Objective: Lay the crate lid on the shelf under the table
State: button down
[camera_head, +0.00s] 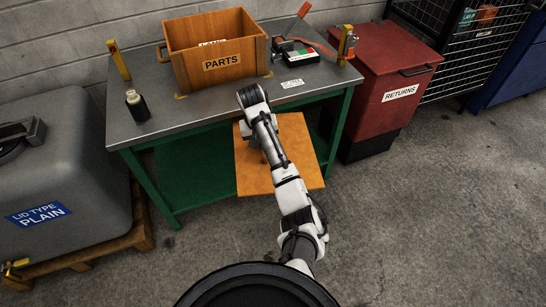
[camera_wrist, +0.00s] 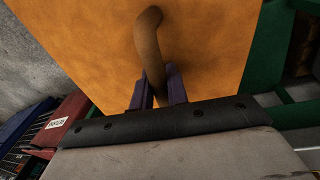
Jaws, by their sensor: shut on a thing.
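The crate lid (camera_head: 303,148) is a flat orange-brown wooden panel, held in front of the table's right half. In the wrist view the lid (camera_wrist: 215,50) fills most of the picture, with a brown curved handle (camera_wrist: 148,35) on it. My gripper (camera_wrist: 158,90) is shut on that handle, one finger on each side. The green lower shelf (camera_head: 195,175) shows under the grey-topped table (camera_head: 190,116), left of the lid. The lid overlaps the shelf's right part; whether they touch cannot be told.
An open wooden PARTS crate (camera_head: 190,75) stands on the table, with a dark bottle (camera_head: 137,106) to its left. A red RETURNS bin (camera_head: 380,85) stands right of the table. A grey tank (camera_head: 75,160) on a pallet stands left. The front floor is clear.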

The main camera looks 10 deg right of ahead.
aim_at(221, 173)
jog(key=z, duration=1.1)
jog(key=i+j, duration=0.1)
jog(key=j, duration=0.3)
jog(key=i+j, duration=0.1)
jog(key=j, duration=0.3)
jog(key=i+j+z, duration=0.1)
jog(key=j, duration=0.3)
jog(key=i+j, duration=0.15)
jog(key=j, duration=0.25)
